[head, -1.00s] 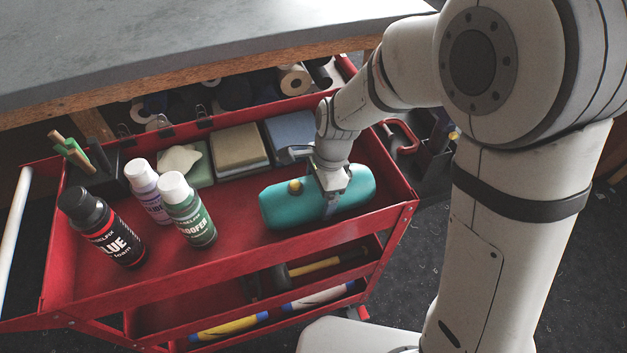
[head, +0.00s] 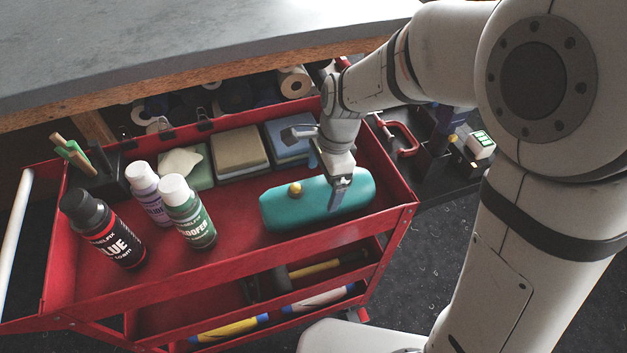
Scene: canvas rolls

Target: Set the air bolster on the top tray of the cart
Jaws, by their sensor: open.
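The air bolster (head: 285,209) is a teal rounded cushion with a brass-coloured valve on top. It lies on the right part of the top tray (head: 250,252) of the red cart, in the head view. My gripper (head: 337,185) is open over the right half of the bolster. One finger shows in front of the bolster's upper face; I cannot tell whether it touches. The other finger is partly hidden behind the gripper.
A black bottle (head: 103,230), a purple-labelled bottle (head: 148,193) and a green-labelled bottle (head: 188,212) stand on the tray's left. Sponge-like blocks (head: 240,152) line its back. The grey workbench (head: 190,45) lies behind. Tools lie on the lower shelf.

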